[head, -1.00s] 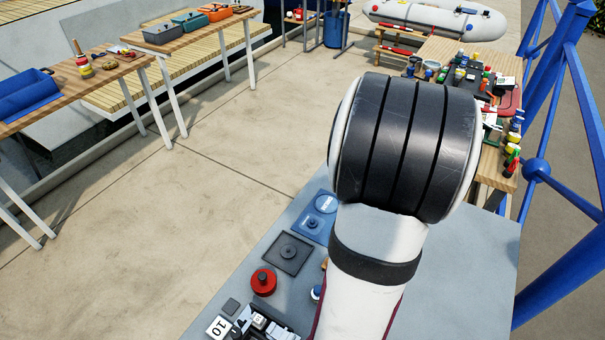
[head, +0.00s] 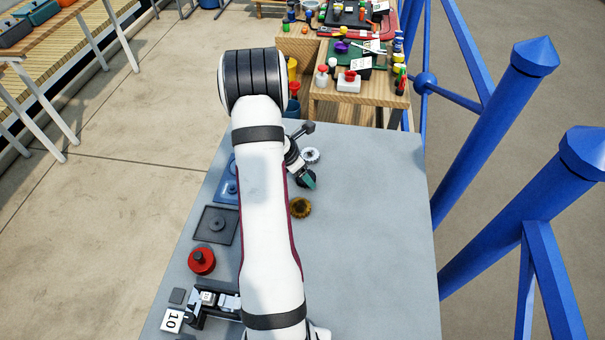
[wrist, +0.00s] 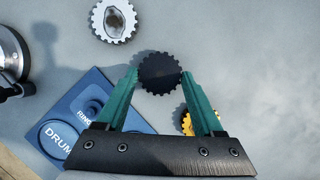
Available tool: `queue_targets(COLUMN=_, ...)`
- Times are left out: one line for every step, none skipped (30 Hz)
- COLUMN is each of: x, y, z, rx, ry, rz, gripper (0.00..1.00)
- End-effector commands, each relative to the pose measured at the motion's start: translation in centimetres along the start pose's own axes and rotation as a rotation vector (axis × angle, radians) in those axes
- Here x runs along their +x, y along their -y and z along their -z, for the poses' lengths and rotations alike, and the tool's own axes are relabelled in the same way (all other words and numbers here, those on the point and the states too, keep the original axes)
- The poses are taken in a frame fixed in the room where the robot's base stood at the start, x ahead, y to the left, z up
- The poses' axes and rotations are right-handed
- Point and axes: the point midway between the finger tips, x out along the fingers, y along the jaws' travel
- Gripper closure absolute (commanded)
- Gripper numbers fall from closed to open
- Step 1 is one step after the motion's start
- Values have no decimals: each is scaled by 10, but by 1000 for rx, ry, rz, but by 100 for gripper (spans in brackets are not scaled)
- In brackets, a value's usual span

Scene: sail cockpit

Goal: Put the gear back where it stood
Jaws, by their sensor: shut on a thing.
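My gripper (wrist: 158,76) has green fingers, one on each side of a dark toothed gear (wrist: 160,72), and is shut on it. In the head view the gripper (head: 308,181) is low over the grey table, right of my arm; the dark gear is partly hidden there. I cannot tell whether the gear touches the table. A silver-white gear (wrist: 114,20) lies beyond it, also in the head view (head: 310,155).
A blue plate (wrist: 72,109) marked DRUM and RING lies left of the gripper. A dark square plate with a post (head: 216,225) and a red round part (head: 201,261) lie along the table's left side. The grey table's (head: 370,240) right half is clear. Blue railings (head: 470,150) stand beyond it.

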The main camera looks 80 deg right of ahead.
Motion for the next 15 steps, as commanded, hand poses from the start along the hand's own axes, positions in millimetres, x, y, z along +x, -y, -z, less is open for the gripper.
queue_targets(x=2, y=0, z=1, rx=0, ry=0, rz=0, gripper=98)
queue_targets(x=2, y=0, z=1, rx=1, ry=0, rz=0, gripper=98)
queue_targets(x=2, y=0, z=0, rx=1, ry=1, rz=-1, gripper=98)
queue_targets(x=2, y=0, z=0, rx=1, ry=1, rz=-1, gripper=98)
queue_targets(x=2, y=0, z=0, rx=1, ry=1, rz=-1, gripper=98)
queue_targets(x=2, y=0, z=0, rx=1, ry=1, rz=-1, gripper=98)
queue_targets(x=2, y=0, z=0, rx=1, ry=1, rz=-1, gripper=98)
queue_targets(x=2, y=0, z=1, rx=0, ry=0, rz=-1, gripper=98)
queue_targets(x=3, y=0, z=1, rx=0, ry=0, rz=0, gripper=98)
queue_targets(x=4, y=0, z=2, rx=-1, ry=0, rz=0, gripper=98)
queue_targets(x=4, y=0, z=2, rx=-1, ry=0, rz=0, gripper=27)
queue_targets(x=4, y=0, z=1, rx=0, ry=0, rz=0, gripper=20)
queue_targets(x=4, y=0, z=1, rx=0, ry=0, rz=0, gripper=15)
queue_targets(x=4, y=0, z=1, rx=0, ry=0, rz=0, gripper=9)
queue_targets(x=4, y=0, z=1, rx=0, ry=0, rz=0, gripper=2)
